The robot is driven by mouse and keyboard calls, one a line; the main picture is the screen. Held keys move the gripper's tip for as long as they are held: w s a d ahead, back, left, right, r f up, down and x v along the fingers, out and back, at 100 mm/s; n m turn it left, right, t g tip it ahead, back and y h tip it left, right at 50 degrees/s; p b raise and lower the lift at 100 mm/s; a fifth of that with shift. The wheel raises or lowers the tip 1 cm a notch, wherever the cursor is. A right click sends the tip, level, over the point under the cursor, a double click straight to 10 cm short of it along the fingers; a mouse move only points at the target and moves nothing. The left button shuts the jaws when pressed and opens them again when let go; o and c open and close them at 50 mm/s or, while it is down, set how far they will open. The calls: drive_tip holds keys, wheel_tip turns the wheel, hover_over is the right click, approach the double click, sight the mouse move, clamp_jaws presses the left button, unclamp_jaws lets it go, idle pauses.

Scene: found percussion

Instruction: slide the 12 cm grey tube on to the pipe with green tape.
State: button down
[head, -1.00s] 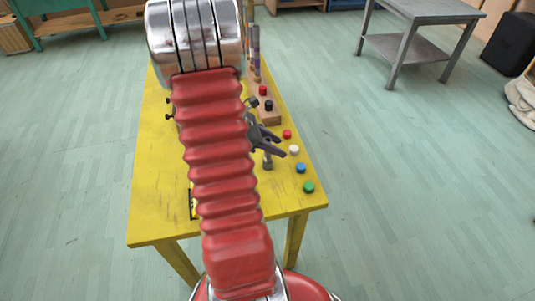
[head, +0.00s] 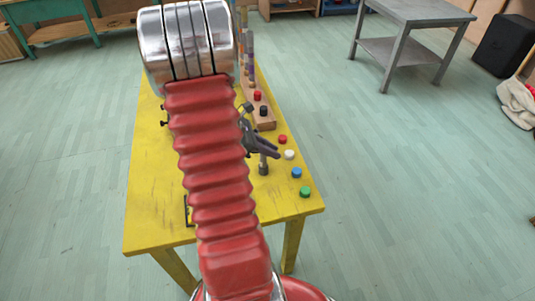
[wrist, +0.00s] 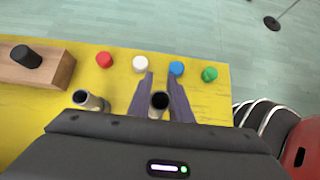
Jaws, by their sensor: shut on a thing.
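My gripper (wrist: 161,96) has its dark purple fingers closed on a grey tube (wrist: 159,101), with the tube's open end facing the wrist camera. In the head view my gripper (head: 262,146) is right of my red arm, and the tube (head: 263,165) shows upright below the fingers, at the table top. I cannot tell whether it touches the table or how long it is. A second open tube (wrist: 90,101) stands apart, left of my fingers in the wrist view. I cannot make out green tape on any pipe.
A wooden block (head: 266,122) with a red cap (head: 257,96) and a black cap (head: 264,111) lies along the yellow table (head: 150,200). Banded upright pipes (head: 250,60) stand beyond it. Loose red, white, blue (head: 296,172) and green (head: 305,191) caps line the right edge.

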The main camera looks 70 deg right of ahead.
wheel_tip(320, 180, up, 10)
idle(0.6)
drive_tip(key=shift+w, duration=0.1)
idle(0.3)
